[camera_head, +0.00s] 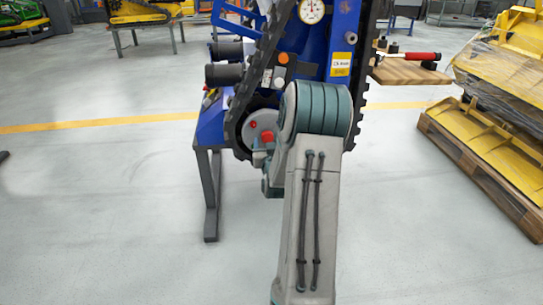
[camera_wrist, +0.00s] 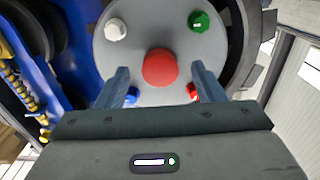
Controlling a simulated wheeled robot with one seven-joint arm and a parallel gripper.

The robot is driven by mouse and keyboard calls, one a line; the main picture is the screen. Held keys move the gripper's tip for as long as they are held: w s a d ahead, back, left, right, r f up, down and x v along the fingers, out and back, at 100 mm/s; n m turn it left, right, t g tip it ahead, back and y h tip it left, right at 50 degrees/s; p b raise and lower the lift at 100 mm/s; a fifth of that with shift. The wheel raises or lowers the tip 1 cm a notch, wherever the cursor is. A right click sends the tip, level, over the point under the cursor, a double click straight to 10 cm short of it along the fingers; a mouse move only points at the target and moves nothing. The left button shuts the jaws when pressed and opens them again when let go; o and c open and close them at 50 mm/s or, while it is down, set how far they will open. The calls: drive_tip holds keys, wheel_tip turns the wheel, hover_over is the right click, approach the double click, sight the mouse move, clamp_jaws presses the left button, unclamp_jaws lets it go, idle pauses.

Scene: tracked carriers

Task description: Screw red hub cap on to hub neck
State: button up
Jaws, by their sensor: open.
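In the wrist view a round red cap (camera_wrist: 160,68) sits at the middle of the grey hub disc (camera_wrist: 150,22). The hub neck is not visible; the cap hides what is behind it. My gripper (camera_wrist: 160,67) is open, with one finger on each side of the red cap and a gap on both sides. I cannot tell how deep the fingertips reach. In the head view the disc (camera_head: 249,134) shows inside the black track, with a red part (camera_head: 267,137) beside my arm. My fingers are hidden in that view.
Around the disc are a white knob (camera_wrist: 115,30), a green knob (camera_wrist: 198,21), a blue knob (camera_wrist: 131,95) and a smaller red knob (camera_wrist: 192,91). The black track (camera_head: 232,112) rings the hub. A wooden board (camera_head: 410,73) juts out at right. A yellow-loaded pallet (camera_head: 480,165) stands further right.

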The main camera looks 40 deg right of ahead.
drive_tip(key=p+v, duration=0.2)
drive_tip(key=v, duration=1)
drive_tip(key=shift+s+a, duration=0.15)
drive_tip(key=shift+s, duration=0.05)
drive_tip(key=w+a+r+n+g+y+p, duration=0.1)
drive_tip(key=a+r+n+g+y+p, duration=0.15)
drive_tip(key=a+r+p, duration=0.65)
drive_tip(key=a+r+n+g+y+p, duration=0.1)
drive_tip(key=a+r+g+y+p, duration=0.4)
drive_tip(key=r+p, duration=0.55)
drive_tip(key=s+a+r+n+g+y+p, duration=0.1)
drive_tip(key=s+a+r+g+p, duration=0.1)
drive_tip(key=s+a+r+p, duration=0.5)
drive_tip(key=s+a+r+n+g+p, duration=0.1)
drive_tip(key=s+a+r+g+p, duration=0.2)
drive_tip(key=s+a+r+p, duration=0.4)
drive_tip(key=s+r+p, duration=0.1)
drive_tip(key=s+r, duration=0.3)
drive_tip(key=r, duration=0.4)
drive_tip(key=shift+s+a+r+y+p, duration=0.2)
drive_tip(key=shift+a+r+y+p, duration=0.1)
drive_tip(key=shift+a+y+p, duration=0.1)
drive_tip(key=shift+n, duration=0.25)
drive_tip(key=shift+c, duration=0.3)
